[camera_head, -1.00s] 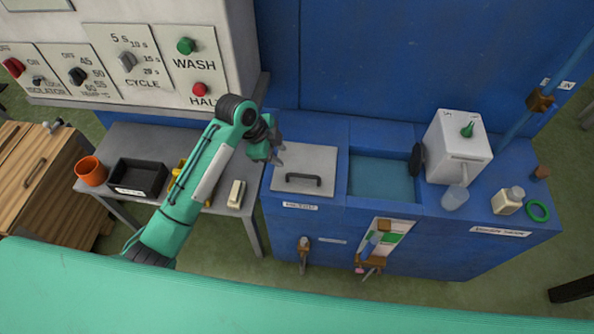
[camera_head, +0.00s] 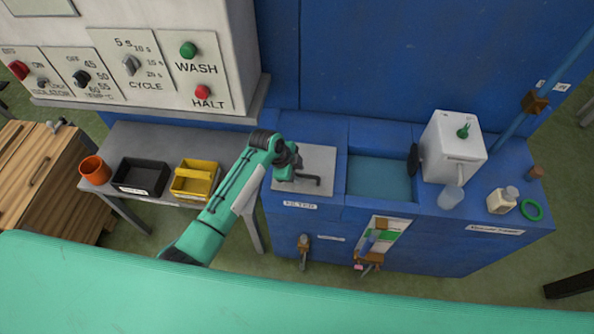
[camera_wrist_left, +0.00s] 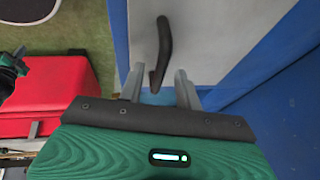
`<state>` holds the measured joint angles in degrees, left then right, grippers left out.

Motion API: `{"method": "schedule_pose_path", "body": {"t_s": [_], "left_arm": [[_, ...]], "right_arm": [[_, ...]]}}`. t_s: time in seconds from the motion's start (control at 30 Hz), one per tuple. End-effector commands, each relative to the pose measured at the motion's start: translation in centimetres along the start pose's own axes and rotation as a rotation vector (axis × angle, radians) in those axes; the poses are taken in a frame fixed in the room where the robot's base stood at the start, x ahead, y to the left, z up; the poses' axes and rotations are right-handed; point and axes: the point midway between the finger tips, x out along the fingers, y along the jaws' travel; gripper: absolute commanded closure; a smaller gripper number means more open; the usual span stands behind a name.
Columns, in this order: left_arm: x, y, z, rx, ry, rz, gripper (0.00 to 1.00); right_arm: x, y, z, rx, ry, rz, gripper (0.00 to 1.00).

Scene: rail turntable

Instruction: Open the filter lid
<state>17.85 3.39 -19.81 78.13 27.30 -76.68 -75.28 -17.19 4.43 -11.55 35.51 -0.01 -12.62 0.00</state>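The filter lid is a flat grey plate (camera_head: 318,161) set in the blue cabinet top, in the head view, and it lies shut. Its dark bar handle (camera_head: 312,181) stands near the front edge, partly hidden by my left gripper (camera_head: 294,174). In the left wrist view the grey lid (camera_wrist_left: 205,35) and the dark handle (camera_wrist_left: 164,42) lie just beyond my gripper (camera_wrist_left: 159,77). Its two fingers are apart, and the near end of the handle shows between them. I cannot tell whether they touch it. My right gripper is not in view.
A water-filled basin (camera_head: 380,180) is right of the lid, with a white dispenser box (camera_head: 452,150) beyond it. A grey side table with a black tray (camera_head: 141,177), a yellow tray (camera_head: 196,181) and an orange cup (camera_head: 95,170) is at left. A red box (camera_wrist_left: 55,90) shows in the wrist view.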

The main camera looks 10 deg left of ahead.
Motion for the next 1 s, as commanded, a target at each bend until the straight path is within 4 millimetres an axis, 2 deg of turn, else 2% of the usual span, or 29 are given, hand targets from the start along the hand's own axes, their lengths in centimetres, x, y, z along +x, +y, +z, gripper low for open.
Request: {"method": "schedule_pose_path", "body": {"t_s": [0.13, 0.3, 0.67, 1.0], "left_arm": [[0.0, 0.0, 0.0, 0.000, 0.000, 0.000, 0.68], [0.0, 0.0, 0.0, 0.000, 0.000, 0.000, 1.00], [-0.5, -0.3, -0.2, -0.007, 0.000, 0.019, 1.00], [-3.1, -2.8, -1.3, -0.077, 0.000, 0.186, 1.00]], "right_arm": [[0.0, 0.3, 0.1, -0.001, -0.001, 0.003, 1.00], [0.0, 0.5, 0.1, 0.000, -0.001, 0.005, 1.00], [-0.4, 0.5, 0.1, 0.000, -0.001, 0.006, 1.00], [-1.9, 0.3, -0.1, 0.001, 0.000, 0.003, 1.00]]}}
